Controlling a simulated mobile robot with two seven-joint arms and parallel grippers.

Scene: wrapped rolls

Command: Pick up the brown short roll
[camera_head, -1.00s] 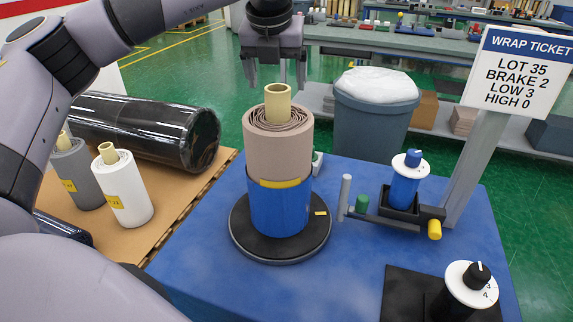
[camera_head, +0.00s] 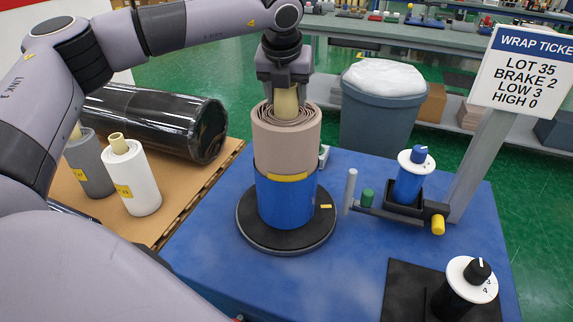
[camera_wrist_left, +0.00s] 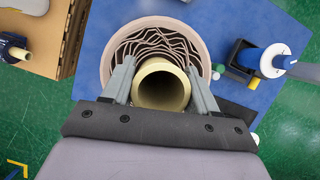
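The brown short roll (camera_head: 285,140) stands upright on a blue cylinder (camera_head: 285,200) on a round black turntable, with a yellow band at its lower edge. Its pale yellow core (camera_head: 286,103) sticks up from the loosely wound top. My left gripper (camera_head: 286,92) is above the roll, pointing down, with its fingers on either side of the core. In the left wrist view the open fingers (camera_wrist_left: 160,78) straddle the core (camera_wrist_left: 162,88), with small gaps seeming to remain. The brown windings (camera_wrist_left: 160,40) show beyond it. My right gripper is out of view.
A white roll (camera_head: 131,180), a grey roll (camera_head: 90,165) and a long black wrapped roll (camera_head: 150,120) are on a pallet at left. A blue-white dial post (camera_head: 408,180) and sign (camera_head: 525,70) stand right. A grey bin (camera_head: 382,115) is behind.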

